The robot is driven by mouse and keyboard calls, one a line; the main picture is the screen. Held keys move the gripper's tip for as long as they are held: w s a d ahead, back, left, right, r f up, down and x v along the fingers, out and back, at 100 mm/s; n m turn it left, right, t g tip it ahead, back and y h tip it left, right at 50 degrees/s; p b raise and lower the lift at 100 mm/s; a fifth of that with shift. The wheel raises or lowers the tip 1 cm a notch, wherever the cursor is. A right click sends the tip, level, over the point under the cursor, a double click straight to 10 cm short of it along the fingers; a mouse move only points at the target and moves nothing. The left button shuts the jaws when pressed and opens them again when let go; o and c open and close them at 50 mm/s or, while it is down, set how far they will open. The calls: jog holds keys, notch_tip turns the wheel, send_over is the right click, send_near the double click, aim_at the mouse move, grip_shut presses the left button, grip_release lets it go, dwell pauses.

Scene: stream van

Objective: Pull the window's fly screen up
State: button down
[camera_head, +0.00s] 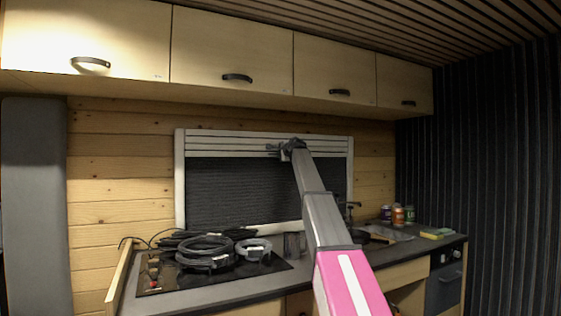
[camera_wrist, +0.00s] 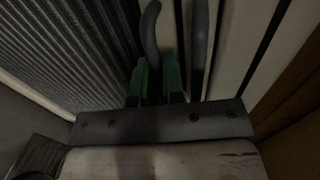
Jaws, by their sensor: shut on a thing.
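The window (camera_head: 181,180) has a pale frame on the back wall. A dark pleated screen (camera_head: 235,190) fills most of its opening, with several pale horizontal bars (camera_head: 220,146) across the top. My gripper (camera_head: 288,149) is up at these bars, right of the window's middle. In the wrist view, my gripper (camera_wrist: 176,35) has its dark fingers with green pads close together, shut on a narrow pale bar between them. The pleated screen (camera_wrist: 60,50) lies left of the fingers there and pale bars (camera_wrist: 233,50) lie right. The exact grip point is dim.
Overhead cupboards (camera_head: 230,55) run above the window. Below, the counter (camera_head: 215,300) holds coiled black cables (camera_head: 204,250) on a hob, a grey coil (camera_head: 254,248), several small cans (camera_head: 398,215) and a yellow-green sponge (camera_head: 437,233). My arm crosses in front of the counter.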

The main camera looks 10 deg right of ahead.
jog(key=c, duration=1.2)
grip_release()
jog(key=shift+c, duration=0.2)
jog(key=shift+f, duration=0.1)
